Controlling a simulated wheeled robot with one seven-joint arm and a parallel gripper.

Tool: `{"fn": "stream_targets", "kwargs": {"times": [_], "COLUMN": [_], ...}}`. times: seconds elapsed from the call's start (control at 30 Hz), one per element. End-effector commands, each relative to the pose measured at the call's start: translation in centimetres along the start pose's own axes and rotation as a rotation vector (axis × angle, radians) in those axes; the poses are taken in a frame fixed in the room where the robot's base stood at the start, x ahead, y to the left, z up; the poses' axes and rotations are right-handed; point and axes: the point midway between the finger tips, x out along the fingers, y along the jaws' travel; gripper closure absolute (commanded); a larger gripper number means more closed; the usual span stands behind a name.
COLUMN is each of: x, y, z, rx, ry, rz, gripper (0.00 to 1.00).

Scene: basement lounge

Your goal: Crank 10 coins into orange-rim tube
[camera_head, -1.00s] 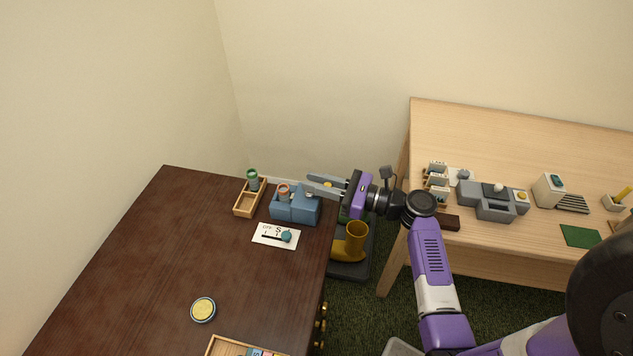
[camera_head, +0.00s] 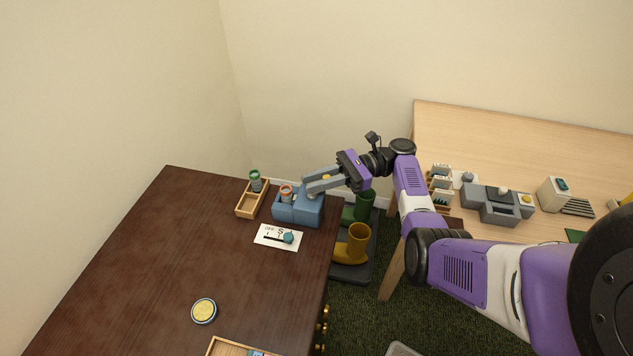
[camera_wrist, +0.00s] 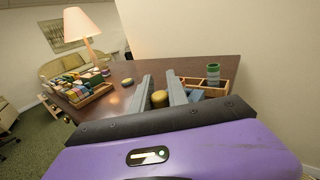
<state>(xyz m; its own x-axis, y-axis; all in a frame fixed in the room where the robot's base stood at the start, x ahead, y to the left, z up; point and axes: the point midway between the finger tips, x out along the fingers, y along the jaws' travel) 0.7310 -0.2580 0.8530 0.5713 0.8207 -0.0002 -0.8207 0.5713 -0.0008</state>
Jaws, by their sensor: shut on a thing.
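The blue coin machine (camera_head: 312,212) stands near the right edge of the dark table. The orange-rim tube (camera_head: 286,193) stands upright at its left end; I cannot tell how many coins it holds. My gripper (camera_head: 308,187) reaches in from the right over the machine. Its fingers are shut on a yellow crank knob (camera_wrist: 160,98), which shows between them in the wrist view. In the head view the fingers and wrist hide most of the crank.
A wooden tray (camera_head: 241,211) with a green-rim tube (camera_head: 255,181) stands left of the machine. A white card (camera_head: 267,235) with a blue knob lies in front. A round yellow tin (camera_head: 204,311) lies nearer. Boots (camera_head: 353,246) stand on the floor to the right.

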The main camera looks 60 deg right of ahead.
Motion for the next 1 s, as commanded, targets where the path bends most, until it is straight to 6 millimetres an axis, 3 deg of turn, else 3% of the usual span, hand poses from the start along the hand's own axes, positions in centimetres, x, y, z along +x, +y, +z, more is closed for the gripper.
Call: {"fn": "stream_targets", "kwargs": {"times": [1.0], "x": [0.69], "y": [-0.34], "z": [-1.06], "rx": [0.001], "ry": [0.004], "rz": [0.433], "gripper": [1.0]}}
